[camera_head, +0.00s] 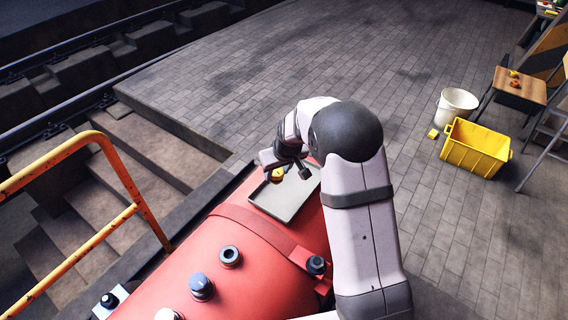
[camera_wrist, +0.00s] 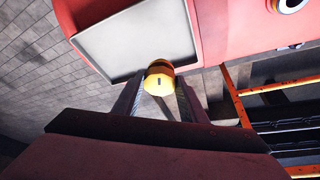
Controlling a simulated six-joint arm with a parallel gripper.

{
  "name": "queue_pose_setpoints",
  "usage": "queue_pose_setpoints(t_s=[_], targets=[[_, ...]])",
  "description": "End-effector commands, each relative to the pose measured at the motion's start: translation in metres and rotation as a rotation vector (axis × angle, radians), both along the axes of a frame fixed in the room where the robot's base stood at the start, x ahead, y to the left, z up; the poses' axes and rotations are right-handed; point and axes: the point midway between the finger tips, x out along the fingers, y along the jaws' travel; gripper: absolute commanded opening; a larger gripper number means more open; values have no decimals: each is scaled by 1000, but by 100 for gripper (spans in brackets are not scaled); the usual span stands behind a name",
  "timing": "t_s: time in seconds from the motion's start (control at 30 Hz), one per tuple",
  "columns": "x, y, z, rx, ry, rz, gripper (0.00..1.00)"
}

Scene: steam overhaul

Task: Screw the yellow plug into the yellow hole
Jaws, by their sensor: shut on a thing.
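My gripper (camera_head: 281,174) is shut on the yellow plug (camera_head: 277,174), near the left edge of the grey tray (camera_head: 268,212) on the red boiler (camera_head: 255,262). In the wrist view the yellow plug (camera_wrist: 158,80) sits between the two finger ends, with a small dark mark on its face. Whether the plug touches the tray cannot be told. No yellow hole can be made out in either view.
A yellow-orange handrail (camera_head: 100,225) stands left of the boiler, above steps. A yellow crate (camera_head: 474,148), a white bucket (camera_head: 455,106) and a small wooden table (camera_head: 520,88) stand at the right. The paved floor behind the boiler is mostly clear.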

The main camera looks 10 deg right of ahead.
Motion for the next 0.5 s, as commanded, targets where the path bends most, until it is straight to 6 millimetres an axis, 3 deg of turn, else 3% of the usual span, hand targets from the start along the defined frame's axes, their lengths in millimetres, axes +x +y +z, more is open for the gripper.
queue_pose_setpoints(t_s=[0.5], targets=[[-75,84,-12,3,1,607,12]])
